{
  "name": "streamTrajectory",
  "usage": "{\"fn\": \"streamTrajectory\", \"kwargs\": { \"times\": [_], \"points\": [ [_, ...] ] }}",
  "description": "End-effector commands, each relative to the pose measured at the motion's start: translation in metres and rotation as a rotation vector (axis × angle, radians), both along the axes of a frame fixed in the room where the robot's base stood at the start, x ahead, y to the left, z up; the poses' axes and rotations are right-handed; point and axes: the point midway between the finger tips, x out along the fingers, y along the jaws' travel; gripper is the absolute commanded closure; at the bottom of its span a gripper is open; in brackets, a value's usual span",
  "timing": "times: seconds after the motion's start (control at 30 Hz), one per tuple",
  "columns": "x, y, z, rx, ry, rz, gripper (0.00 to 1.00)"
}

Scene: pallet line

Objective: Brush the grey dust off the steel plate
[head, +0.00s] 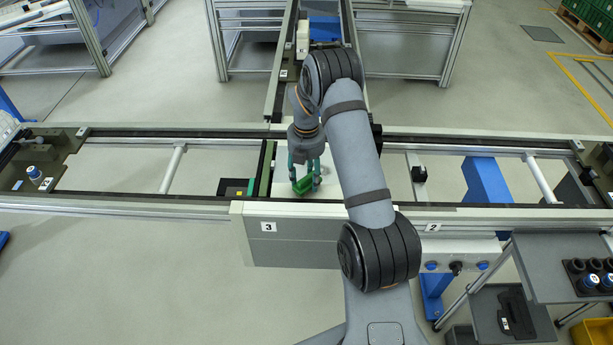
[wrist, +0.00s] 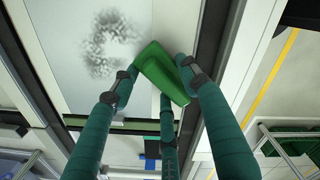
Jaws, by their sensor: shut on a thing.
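The steel plate (wrist: 55,45) is a pale flat sheet filling the upper left of the wrist view. A cloudy patch of grey dust (wrist: 108,45) lies on it, dark and blotchy with a paler middle. My gripper (wrist: 158,82) has teal fingers shut on a green brush (wrist: 160,68), which lies just right of and below the dust in that view. In the head view my gripper (head: 305,174) points down over the pale plate (head: 283,183) with the green brush (head: 302,187) in it. The brush's underside is hidden, so I cannot tell whether it touches the plate.
Conveyor rails (head: 470,147) run left and right of the plate, and another runs away at the back. A small black block (head: 419,174) stands to the right. A grey side table (head: 550,265) with black holders (head: 590,268) is at the lower right.

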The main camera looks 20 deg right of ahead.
Motion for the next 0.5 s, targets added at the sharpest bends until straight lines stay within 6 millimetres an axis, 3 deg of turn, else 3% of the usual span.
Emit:
{"fn": "streamTrajectory", "kwargs": {
  "times": [0.03,0.23,0.5],
  "points": [
    [-0.011,0.005,-0.006,0.009,0.032,-0.003,0.76],
    [-0.011,0.006,-0.003,0.009,0.034,-0.001,0.76],
    [-0.010,0.005,0.026,0.009,0.030,-0.001,0.76]
  ]
}}
